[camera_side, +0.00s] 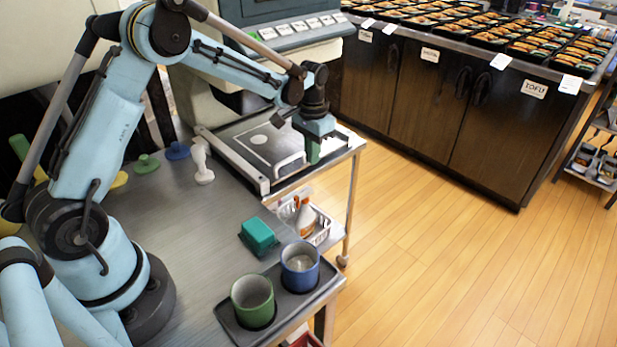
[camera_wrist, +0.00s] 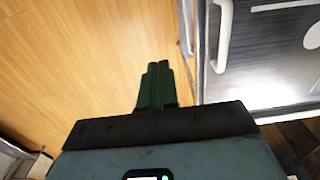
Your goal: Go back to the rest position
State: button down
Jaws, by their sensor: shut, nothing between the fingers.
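My gripper (camera_side: 313,150) has green fingers pointing down, over the right end of the dark flat tray-like panel with a white handle. In the wrist view my gripper (camera_wrist: 156,84) shows its two green fingers side by side, closed together with nothing held between them. Wooden floor lies behind the fingers in that view. The arm reaches from its base at the left across to the upper middle in the side view.
The dark panel (camera_side: 245,150) and its white handle (camera_wrist: 224,35) are close to my gripper. A green cup (camera_side: 240,295), a blue cup (camera_side: 299,268) and a teal block (camera_side: 259,233) stand on the metal table (camera_side: 180,255). Cabinets (camera_side: 420,110) carry several bento trays behind.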

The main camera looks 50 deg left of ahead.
jog(key=s+d+r+t, duration=0.35)
jog(key=s+r, duration=0.35)
jog(key=r, duration=0.5)
jog(key=s+d+r+t, duration=0.1)
jog(key=s+d+t, duration=0.2)
jog(key=s, duration=0.9)
jog(key=shift+d+t, duration=0.35)
jog(key=shift+d, duration=0.05)
jog(key=shift+r, duration=0.1)
